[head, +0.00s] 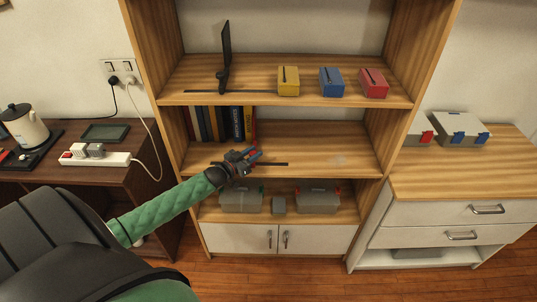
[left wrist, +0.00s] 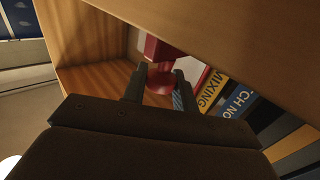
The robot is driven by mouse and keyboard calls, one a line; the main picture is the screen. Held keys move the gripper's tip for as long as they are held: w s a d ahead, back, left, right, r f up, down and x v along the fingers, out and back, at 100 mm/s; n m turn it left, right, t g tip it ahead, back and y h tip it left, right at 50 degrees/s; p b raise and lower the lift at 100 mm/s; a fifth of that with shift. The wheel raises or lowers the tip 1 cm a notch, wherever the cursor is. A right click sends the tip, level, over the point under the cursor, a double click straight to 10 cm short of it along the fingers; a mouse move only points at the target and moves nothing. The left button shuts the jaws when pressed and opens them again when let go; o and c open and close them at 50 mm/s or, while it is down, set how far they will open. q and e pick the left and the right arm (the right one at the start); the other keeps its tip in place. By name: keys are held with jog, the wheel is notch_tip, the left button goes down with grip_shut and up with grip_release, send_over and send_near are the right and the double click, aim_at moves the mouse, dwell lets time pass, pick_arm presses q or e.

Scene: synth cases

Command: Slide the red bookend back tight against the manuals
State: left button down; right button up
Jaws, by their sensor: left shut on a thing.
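The manuals (head: 220,123) stand upright in a row at the left end of the middle shelf. Their spines show in the left wrist view (left wrist: 236,104), some with large lettering. My left gripper (head: 248,158) is at the middle shelf, in front of and right of the manuals. In the left wrist view the red bookend (left wrist: 160,55) shows between my left fingers (left wrist: 160,88), which are shut on it. In the head view my gripper mostly hides the bookend. Whether the bookend touches the manuals I cannot tell. My right gripper is not in view.
A dark strip (head: 275,164) runs along the middle shelf, which is clear to the right. The shelf above holds a black bookend (head: 226,58) and yellow, blue and red boxes (head: 331,82). Grey bins (head: 318,199) stand below. The upper shelf board is close above my left wrist.

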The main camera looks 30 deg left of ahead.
pick_arm(q)
jog(key=s+a, duration=0.1)
jog(key=a, duration=0.1)
jog(key=s+a, duration=0.1)
jog(key=a, duration=0.1)
jog(key=shift+s, duration=0.2)
jog(key=shift+s+a, duration=0.15)
jog(key=shift+a, duration=0.1)
jog(key=c, duration=1.1)
grip_release()
jog(key=shift+s, duration=0.1)
